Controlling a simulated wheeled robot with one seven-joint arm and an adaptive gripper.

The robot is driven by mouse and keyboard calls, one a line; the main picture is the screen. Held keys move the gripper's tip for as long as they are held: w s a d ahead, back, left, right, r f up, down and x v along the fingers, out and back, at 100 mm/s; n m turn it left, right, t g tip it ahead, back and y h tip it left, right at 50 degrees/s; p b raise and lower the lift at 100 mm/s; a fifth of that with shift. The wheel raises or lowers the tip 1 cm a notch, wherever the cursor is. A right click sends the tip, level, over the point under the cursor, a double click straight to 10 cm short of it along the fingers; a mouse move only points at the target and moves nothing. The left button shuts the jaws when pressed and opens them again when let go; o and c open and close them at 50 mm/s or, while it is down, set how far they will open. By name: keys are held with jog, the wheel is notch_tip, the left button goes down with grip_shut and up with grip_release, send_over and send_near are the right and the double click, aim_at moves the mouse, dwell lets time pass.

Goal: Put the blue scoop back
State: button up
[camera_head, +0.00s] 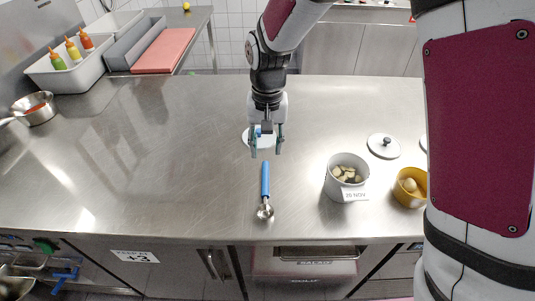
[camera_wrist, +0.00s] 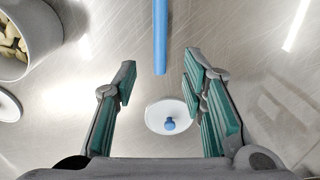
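The blue scoop (camera_head: 265,183) lies on the steel counter, its blue handle pointing away from me and its metal bowl toward the front edge. In the wrist view its blue handle (camera_wrist: 160,38) enters from the top, just beyond and between my fingertips. My gripper (camera_head: 266,150) is open and empty above the counter, a little behind the handle's end. The gripper (camera_wrist: 158,75) has its green-padded fingers spread wide. A white lid with a blue knob (camera_head: 259,137) lies under and behind the gripper; the lid (camera_wrist: 172,117) shows between the fingers.
A grey container labelled "20 NOV" (camera_head: 347,178) with pale pieces stands right of the scoop. A yellow container (camera_head: 409,187) and a white lid (camera_head: 384,146) are farther right. A pan (camera_head: 35,108) and a bottle tray (camera_head: 71,70) are at left. The left-centre counter is clear.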

jog(key=shift+r, duration=0.3)
jog(key=s+d+r+t, duration=0.1)
jog(key=s+d+r, duration=0.35)
jog(key=r, duration=0.35)
jog(key=s+d+r+t, duration=0.2)
jog(key=s+d+r, duration=0.2)
jog(key=d+r, duration=0.25)
jog(key=s+d+r+t, duration=0.1)
jog(key=s+d+r, duration=0.1)
jog(key=s, duration=0.4)
jog(key=s+d+r+t, duration=0.1)
jog(key=s+d+r, duration=0.2)
jog(key=s, duration=0.4)
jog(key=shift+d, duration=0.9)
jog(key=shift+s+r, duration=0.1)
